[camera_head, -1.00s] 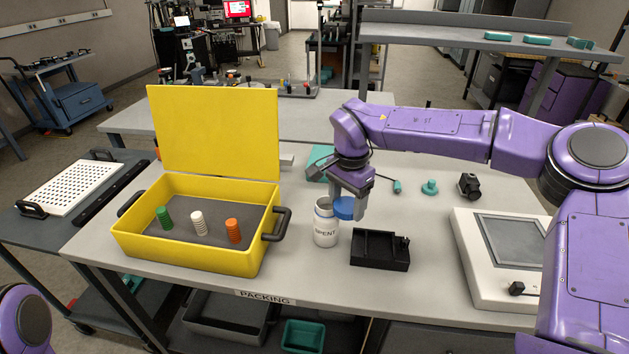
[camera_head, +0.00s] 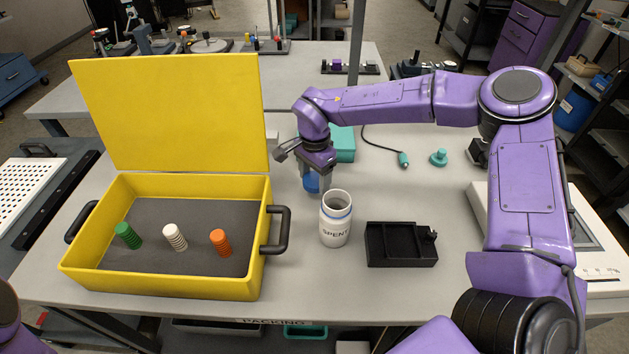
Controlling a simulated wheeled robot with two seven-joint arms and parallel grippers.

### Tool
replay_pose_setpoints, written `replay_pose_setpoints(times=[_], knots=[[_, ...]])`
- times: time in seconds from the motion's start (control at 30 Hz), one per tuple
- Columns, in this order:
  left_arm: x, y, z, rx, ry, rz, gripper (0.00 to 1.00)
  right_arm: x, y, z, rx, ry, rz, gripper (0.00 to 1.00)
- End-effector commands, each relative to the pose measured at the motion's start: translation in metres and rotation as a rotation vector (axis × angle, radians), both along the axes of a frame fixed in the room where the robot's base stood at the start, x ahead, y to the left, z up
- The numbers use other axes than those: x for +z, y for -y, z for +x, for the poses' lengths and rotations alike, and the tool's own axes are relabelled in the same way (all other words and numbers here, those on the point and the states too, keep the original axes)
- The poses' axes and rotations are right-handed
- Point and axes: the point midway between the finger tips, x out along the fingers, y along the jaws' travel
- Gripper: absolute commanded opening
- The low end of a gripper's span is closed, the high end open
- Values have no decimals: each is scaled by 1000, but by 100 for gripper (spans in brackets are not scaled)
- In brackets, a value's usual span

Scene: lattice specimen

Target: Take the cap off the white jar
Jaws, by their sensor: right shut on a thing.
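The white jar (camera_head: 335,226), labelled SPENT, stands upright on the packing table with its mouth open and uncovered. The blue cap (camera_head: 311,183) is behind and to the left of the jar, apart from it. My right gripper (camera_head: 312,172) is shut on the cap; its fingers are mostly hidden behind the wrist and the cap. I cannot tell whether the cap touches the table. My left gripper is out of view; only a bit of my left arm shows at the lower left edge.
An open yellow case (camera_head: 160,290) with green, white and orange stacks stands left of the jar. A black tray (camera_head: 401,245) is right of the jar. A teal box (camera_head: 343,143) lies behind the gripper. A white device (camera_head: 603,285) stands at the right.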

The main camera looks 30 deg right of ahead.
Motion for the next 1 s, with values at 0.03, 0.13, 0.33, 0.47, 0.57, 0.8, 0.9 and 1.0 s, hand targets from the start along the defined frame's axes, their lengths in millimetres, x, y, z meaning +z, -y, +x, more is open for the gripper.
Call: replay_pose_setpoints(times=[0.03,0.13,0.33,0.47,0.57,0.8,0.9,1.0], knots=[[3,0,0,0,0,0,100,-10,0,-1,2,-6,-1,29],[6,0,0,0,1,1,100,-24,-1,0,3,-4,-2,29],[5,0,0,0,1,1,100,-28,-1,1,4,0,-1,29],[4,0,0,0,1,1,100,-30,-2,1,5,-1,-1,29],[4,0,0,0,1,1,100,-31,-2,1,5,-1,-1,75],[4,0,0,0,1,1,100,-31,-2,1,5,-1,-1,91],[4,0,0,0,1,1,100,-30,-2,1,5,-1,-1,91],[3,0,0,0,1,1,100,-21,-2,1,3,1,-1,91]])
